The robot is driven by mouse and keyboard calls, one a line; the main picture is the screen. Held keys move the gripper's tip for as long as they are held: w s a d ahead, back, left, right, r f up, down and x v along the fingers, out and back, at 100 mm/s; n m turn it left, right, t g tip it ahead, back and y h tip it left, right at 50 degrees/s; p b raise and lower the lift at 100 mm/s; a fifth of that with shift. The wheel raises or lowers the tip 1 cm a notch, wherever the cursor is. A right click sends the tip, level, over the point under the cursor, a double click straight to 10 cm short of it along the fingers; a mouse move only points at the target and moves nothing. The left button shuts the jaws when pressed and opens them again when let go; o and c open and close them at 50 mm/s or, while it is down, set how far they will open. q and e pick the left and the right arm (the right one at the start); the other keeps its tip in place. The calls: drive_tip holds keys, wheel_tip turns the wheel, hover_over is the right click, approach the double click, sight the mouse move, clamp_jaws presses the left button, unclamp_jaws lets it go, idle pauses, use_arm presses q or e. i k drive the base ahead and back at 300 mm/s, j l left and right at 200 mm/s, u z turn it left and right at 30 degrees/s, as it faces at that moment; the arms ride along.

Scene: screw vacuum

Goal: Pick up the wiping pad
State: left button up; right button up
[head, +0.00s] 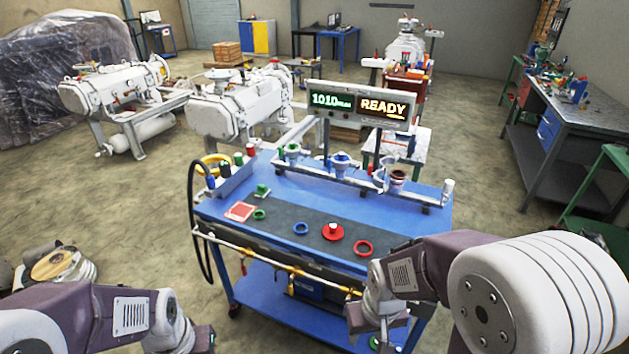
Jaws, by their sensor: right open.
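A flat, pinkish-red square with a pale border (241,211) lies on the left part of the blue cart's top. I cannot tell for sure which of these is the wiping pad. My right gripper (362,318) is open, low in front of the cart's right half, apart from both; its fingers are hardly visible. My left gripper (206,338) is at the bottom edge, left of the cart's front; its jaws cannot be made out.
The blue cart (425,212) carries a dark mat with green, blue and red rings and a red knobbed disc (333,231). A rail of fittings (340,172) and a display reading READY (382,107) stand behind.

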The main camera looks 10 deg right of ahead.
sight(262, 191)
drive_tip(key=i+j+z, duration=0.5)
drive_tip(key=j+z, duration=0.25)
drive_tip(key=i+j+z, duration=0.15)
drive_tip(key=j+z, duration=0.2)
drive_tip(key=i+j+z, duration=0.1)
drive_tip(key=j+z, duration=0.25)
drive_tip(key=j, duration=0.15)
drive_tip(key=j+z, duration=0.35)
drive_tip(key=j, duration=0.15)
drive_tip(key=j+z, duration=0.4)
drive_tip(key=j, duration=0.15)
